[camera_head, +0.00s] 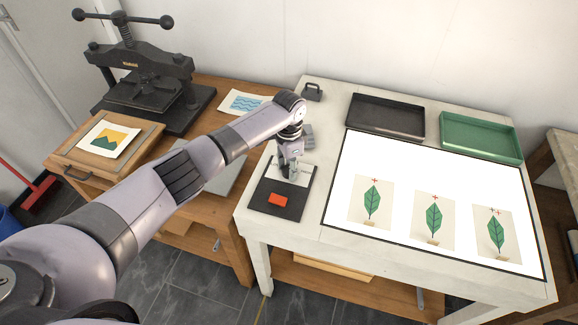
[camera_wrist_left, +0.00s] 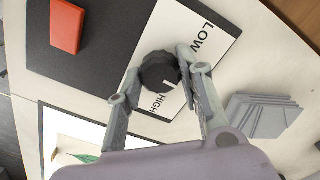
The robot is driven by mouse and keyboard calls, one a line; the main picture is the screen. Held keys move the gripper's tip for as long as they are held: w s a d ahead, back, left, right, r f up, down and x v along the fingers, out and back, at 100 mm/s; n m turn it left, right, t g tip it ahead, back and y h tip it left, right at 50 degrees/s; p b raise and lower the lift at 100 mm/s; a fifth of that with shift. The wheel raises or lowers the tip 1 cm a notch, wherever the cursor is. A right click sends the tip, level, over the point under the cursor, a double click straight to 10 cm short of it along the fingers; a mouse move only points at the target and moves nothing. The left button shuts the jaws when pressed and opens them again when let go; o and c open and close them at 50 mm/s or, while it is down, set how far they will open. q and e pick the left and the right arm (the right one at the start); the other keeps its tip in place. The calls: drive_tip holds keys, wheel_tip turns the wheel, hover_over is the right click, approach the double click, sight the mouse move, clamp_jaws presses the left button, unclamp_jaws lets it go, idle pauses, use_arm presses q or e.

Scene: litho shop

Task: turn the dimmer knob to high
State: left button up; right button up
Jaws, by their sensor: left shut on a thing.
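The dimmer knob (camera_wrist_left: 156,70) is black and round and stands on a white plate (camera_wrist_left: 212,22) marked LOW and HIGH. A small white mark on the knob lies at its edge near the word HIGH, as far as I can tell. My left gripper (camera_wrist_left: 160,76) is shut on the knob, one finger on each side. In the head view my left gripper (camera_head: 291,168) reaches down onto the control panel (camera_head: 268,206) and mostly hides the knob. My right gripper is in neither view.
A red switch (camera_head: 278,200) sits on the same panel. The lit light table (camera_head: 400,238) with leaf prints is to the right, with black (camera_head: 386,132) and green (camera_head: 480,152) trays behind. Grey plates (camera_wrist_left: 262,120) lie near the gripper. A press (camera_head: 148,90) stands far left.

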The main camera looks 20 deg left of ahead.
use_arm(q)
drive_tip(key=m, duration=0.6)
drive_tip(key=shift+w+m, duration=0.1)
drive_tip(key=shift+m, duration=0.2)
drive_tip(key=m, duration=0.3)
drive_tip(key=shift+r+m+b, duration=0.1)
drive_tip(key=shift+m+b, duration=0.35)
drive_tip(key=shift+m, duration=1.45)
drive_tip(key=o, duration=1.2)
drive_tip(key=shift+c, duration=0.2)
wheel_tip(320, 180, up, 12)
